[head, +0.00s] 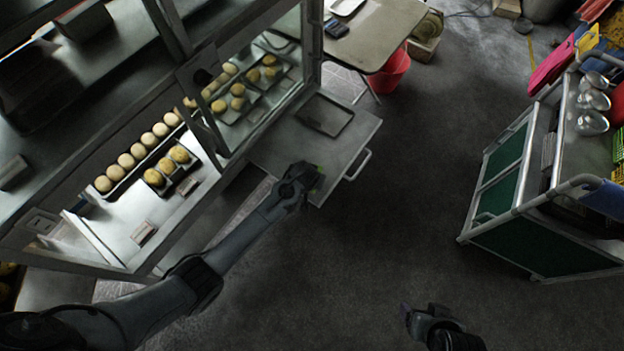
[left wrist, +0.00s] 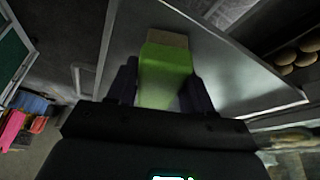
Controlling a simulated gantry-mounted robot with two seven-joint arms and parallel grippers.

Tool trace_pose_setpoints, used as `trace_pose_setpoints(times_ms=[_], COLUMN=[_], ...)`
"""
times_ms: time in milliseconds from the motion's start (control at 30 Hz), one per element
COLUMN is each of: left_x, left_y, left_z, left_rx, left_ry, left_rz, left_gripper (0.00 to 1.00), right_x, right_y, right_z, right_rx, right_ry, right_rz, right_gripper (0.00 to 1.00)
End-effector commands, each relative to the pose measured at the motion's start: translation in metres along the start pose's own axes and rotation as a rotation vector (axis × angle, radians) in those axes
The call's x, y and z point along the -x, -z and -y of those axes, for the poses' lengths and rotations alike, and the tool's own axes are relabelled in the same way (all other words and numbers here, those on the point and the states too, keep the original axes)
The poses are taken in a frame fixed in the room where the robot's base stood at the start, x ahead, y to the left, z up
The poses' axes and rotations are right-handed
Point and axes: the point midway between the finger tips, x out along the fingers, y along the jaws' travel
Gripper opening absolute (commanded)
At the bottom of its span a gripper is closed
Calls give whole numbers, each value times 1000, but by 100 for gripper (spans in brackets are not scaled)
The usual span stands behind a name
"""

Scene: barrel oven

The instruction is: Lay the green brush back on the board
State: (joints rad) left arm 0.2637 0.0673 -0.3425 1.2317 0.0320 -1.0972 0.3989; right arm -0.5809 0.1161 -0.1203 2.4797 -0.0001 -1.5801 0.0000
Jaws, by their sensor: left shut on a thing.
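The green brush (left wrist: 165,78) is in my left gripper (left wrist: 160,88), between its two dark fingers in the left wrist view. Its tan end (left wrist: 168,38) points away from the gripper. In the head view only a small green bit of the brush (head: 319,168) shows past my left gripper (head: 308,174). The grey board (head: 285,146) sticks out from the cabinet and has a bar handle. My left gripper is over its near right corner; I cannot tell whether the brush touches it. My right gripper (head: 407,313) is low over the floor, its fingers too dark to read.
A dark flat tray (head: 325,114) lies on the far part of the board. The glass cabinet (head: 215,130) with rows of buns stands left. A green-sided cart (head: 540,235) with metal bowls stands right. A red bucket (head: 392,73) is behind. The floor between is clear.

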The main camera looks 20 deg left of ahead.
Motion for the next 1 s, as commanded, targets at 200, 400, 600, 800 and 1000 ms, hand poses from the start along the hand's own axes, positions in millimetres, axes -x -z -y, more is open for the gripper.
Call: trace_pose_setpoints(times_ms=[200, 400, 600, 800, 1000], left_x=[-3, -3, -2, 16, 51], left_y=[-1, -1, -1, 1, 2], left_z=[0, 0, 0, 0, 0], left_rx=[0, 0, 0, 0, 1], left_ry=[0, 0, 0, 0, -1], left_rz=[-1, 0, 0, -1, -2], left_gripper=[63, 76, 76, 76, 76], right_x=[-1, -1, 0, 8, 21], right_y=[0, -1, 0, 2, 7], right_z=[0, -2, -2, -2, -2], right_rx=[2, 6, 7, 6, 4], right_ry=[-2, -5, -6, -5, -4], right_rz=[0, 1, 1, 0, 0], right_gripper=[77, 77, 77, 77, 77])
